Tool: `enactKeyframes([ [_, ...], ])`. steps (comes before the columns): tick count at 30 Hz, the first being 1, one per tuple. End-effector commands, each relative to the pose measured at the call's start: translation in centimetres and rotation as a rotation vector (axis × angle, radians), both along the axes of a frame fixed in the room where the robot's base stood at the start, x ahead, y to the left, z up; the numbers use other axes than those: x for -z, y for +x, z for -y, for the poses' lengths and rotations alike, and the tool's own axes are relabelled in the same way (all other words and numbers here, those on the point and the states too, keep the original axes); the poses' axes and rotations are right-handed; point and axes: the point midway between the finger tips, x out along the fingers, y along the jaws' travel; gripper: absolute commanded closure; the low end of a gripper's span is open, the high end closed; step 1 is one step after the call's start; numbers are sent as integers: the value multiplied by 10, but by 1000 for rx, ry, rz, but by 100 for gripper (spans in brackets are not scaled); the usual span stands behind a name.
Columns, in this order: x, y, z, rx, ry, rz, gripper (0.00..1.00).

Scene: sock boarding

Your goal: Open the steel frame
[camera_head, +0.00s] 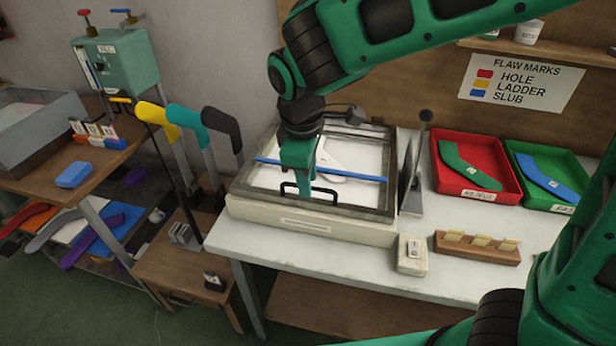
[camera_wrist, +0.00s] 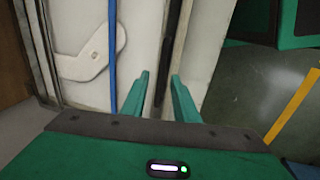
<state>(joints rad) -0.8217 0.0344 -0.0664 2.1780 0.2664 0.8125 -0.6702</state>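The steel frame (camera_head: 235,208) is a dark rectangular rim lying flat on a pale box, with a black handle (camera_head: 325,190) on its front side. A blue bar (camera_head: 350,175) crosses it, and a white flat form (camera_head: 338,160) shows inside. My gripper (camera_head: 300,190) points down at the front of the frame, close to the handle, and hides part of the interior. In the wrist view, my fingers (camera_wrist: 161,78) are apart, with a dark bar (camera_wrist: 163,65) between them. I cannot tell whether they touch the handle.
A red tray (camera_head: 476,190) and a green tray (camera_head: 560,200) stand to the right, each holding a sock. A thin upright panel (camera_head: 411,175) stands close by the frame's right side. A small switch box (camera_head: 412,255) and a wooden block (camera_head: 477,248) sit in front.

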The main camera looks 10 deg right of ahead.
Motion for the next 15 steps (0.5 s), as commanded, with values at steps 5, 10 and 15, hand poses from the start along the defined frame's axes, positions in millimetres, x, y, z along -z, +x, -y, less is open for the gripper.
enactKeyframes([
  [5,1,0,0,0,0,0,73],
  [10,1,0,0,0,0,0,87],
  [15,1,0,0,1,0,0,100],
])
